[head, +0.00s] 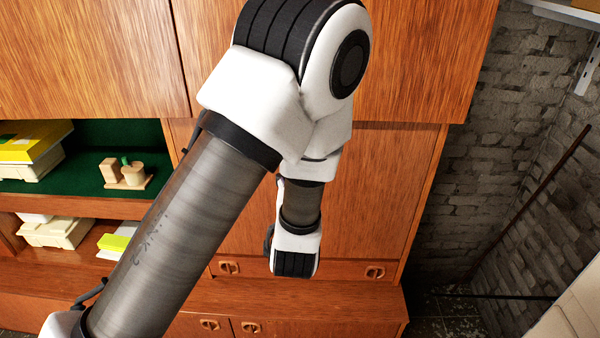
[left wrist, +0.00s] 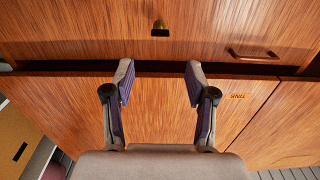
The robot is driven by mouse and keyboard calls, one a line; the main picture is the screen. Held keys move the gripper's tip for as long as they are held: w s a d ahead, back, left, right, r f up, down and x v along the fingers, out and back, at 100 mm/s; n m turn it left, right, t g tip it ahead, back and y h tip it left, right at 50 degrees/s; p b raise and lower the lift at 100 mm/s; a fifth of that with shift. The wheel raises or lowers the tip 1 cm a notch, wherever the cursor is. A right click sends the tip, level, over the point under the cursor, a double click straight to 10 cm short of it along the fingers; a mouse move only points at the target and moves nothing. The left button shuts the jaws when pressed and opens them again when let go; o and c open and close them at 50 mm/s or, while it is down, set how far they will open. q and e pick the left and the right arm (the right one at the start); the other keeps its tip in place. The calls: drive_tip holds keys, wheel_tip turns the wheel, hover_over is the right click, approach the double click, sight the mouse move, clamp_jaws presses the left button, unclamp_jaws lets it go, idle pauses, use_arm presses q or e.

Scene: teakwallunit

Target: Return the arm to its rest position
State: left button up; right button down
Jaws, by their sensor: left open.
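My left arm (head: 190,215) crosses the head view from the lower left, bends at a white elbow joint near the top, and comes down in front of the wooden wall unit. Its gripper does not show in the head view. In the left wrist view my left gripper (left wrist: 159,78) is open, with a wide gap between its two fingers and nothing in it. The fingers point at the wooden fronts (left wrist: 160,100) of the unit; I cannot tell how far off these are. My right gripper is in neither view.
The wall unit (head: 400,60) fills most of the head view. A green-lined niche (head: 85,150) on the left holds boxes and a small wooden set (head: 124,172). A grey brick wall (head: 490,130) stands at right. A brass knob (left wrist: 160,28) and a handle (left wrist: 253,55) show in the wrist view.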

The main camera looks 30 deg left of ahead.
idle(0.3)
use_arm(q)
drive_tip(key=s+f+m+g+h, duration=0.15)
drive_tip(key=s+f, duration=0.25)
drive_tip(key=f, duration=0.6)
drive_tip(key=s+d+f+g+h, duration=0.1)
drive_tip(key=s+f+g+h, duration=0.2)
drive_tip(key=f, duration=0.6)
drive_tip(key=s+f+m+g+h, duration=0.1)
drive_tip(key=s+f+g, duration=0.3)
drive_tip(key=f, duration=0.6)
drive_tip(key=s+d+f+m+g+h, duration=0.1)
drive_tip(key=s+d+f+g+h, duration=0.1)
drive_tip(key=s, duration=0.6)
drive_tip(key=s+d+f+m+g+h, duration=0.2)
drive_tip(key=s+d+f+g, duration=0.2)
drive_tip(key=s, duration=0.4)
wheel_tip(320, 180, down, 2)
drive_tip(key=shift+s+d+f+g, duration=0.25)
drive_tip(key=shift+s+d+g, duration=0.1)
drive_tip(key=shift+d, duration=0.2)
